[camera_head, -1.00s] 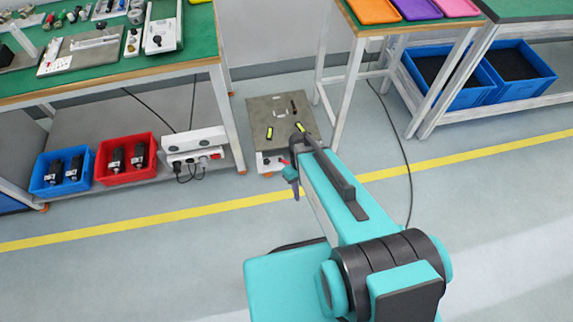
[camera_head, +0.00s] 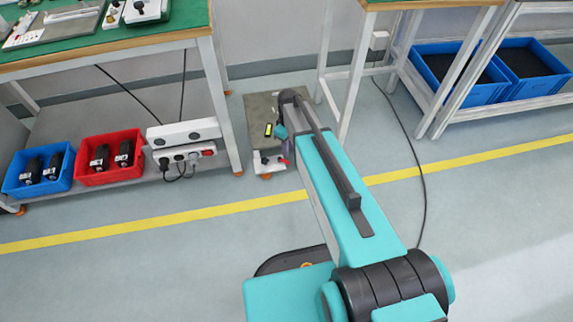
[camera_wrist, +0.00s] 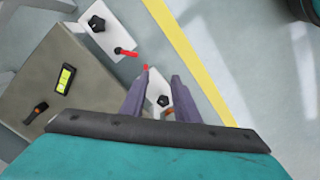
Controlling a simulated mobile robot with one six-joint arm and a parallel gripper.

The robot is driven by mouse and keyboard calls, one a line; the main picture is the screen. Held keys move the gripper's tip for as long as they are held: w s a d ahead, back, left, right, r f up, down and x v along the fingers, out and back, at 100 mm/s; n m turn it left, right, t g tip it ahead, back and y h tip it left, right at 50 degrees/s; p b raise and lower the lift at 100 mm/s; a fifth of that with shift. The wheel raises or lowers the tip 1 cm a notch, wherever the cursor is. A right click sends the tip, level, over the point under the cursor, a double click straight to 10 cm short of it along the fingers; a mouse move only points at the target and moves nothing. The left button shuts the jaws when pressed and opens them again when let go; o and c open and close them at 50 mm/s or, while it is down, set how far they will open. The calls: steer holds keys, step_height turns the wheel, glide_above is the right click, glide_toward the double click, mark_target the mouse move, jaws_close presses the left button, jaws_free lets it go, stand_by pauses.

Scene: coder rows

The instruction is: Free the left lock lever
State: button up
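The low grey-topped cart (camera_head: 262,110) carries a white lock plate at its front left, with a dark knob (camera_head: 264,160) and a small red lever (camera_head: 283,161) to the knob's right. A red lever tip (camera_wrist: 146,68) shows just beside the left fingertip; contact cannot be told. My gripper (camera_wrist: 161,85) is open, its two fingers apart over the plate. A second white plate (camera_wrist: 110,32) with a black knob and red lever (camera_wrist: 126,52) lies further up-left, apart from the fingers.
A yellow-faced device (camera_wrist: 65,78) and a dark orange-marked tool (camera_wrist: 35,113) lie on the cart top. A workbench (camera_head: 130,50) with a white socket box (camera_head: 183,135) stands left, a table leg (camera_head: 350,80) right.

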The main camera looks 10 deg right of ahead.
mark_target(284, 161)
steer(key=shift+n+t, duration=0.3)
steer(key=shift+n, duration=0.2)
steer(key=w+b, duration=0.2)
steer(key=w, duration=0.2)
step_height(284, 161, down, 14)
steer(key=b, duration=0.5)
steer(key=shift+w+r, duration=0.1)
jaws_close()
